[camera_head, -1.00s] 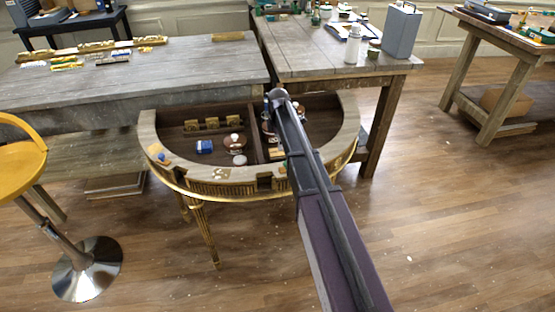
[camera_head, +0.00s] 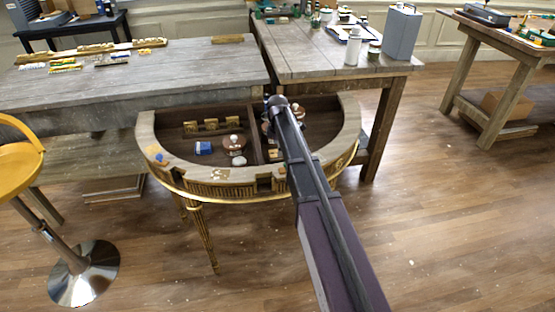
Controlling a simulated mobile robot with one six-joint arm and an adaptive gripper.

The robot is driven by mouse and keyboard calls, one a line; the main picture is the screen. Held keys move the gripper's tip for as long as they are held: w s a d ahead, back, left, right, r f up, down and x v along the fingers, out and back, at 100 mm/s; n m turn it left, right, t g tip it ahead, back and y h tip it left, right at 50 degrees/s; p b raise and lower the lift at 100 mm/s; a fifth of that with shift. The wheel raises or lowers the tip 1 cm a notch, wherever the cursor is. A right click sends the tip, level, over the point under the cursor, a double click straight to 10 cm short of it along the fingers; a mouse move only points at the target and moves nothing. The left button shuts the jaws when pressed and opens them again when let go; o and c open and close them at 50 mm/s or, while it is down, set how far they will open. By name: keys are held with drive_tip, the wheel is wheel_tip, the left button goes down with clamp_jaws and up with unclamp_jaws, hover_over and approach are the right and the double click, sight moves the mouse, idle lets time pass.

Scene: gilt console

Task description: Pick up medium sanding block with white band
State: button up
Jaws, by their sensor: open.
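My arm reaches over the half-round gilt console (camera_head: 150,150), and its end is above the open compartment, right of the divider (camera_head: 257,132). My gripper (camera_head: 268,124) shows only as a small dark shape beside the arm's end; its fingertips are mostly hidden. A small blue block with a pale part (camera_head: 203,147) lies in the left compartment. A small tan piece (camera_head: 275,155) lies right of the divider, partly behind my arm. I cannot tell which piece is the medium sanding block with the white band. Nothing shows as held.
A brown round item with a white knob (camera_head: 234,141) and a small white piece (camera_head: 239,161) stand left of the divider. Several gold pieces (camera_head: 201,125) line the back. Grey wooden tables (camera_head: 190,65) stand close behind. A yellow stool (camera_head: 15,160) is at left.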

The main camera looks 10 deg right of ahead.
drive_tip(key=shift+a+f+b, duration=0.1)
drive_tip(key=shift+f+b, duration=1.3)
drive_tip(key=shift+f, duration=0.3)
drive_tip(key=c, duration=1.2)
drive_tip(key=shift+r, duration=0.25)
wheel_tip(320, 180, up, 10)
drive_tip(key=p, duration=1)
drive_tip(key=shift+f, duration=0.2)
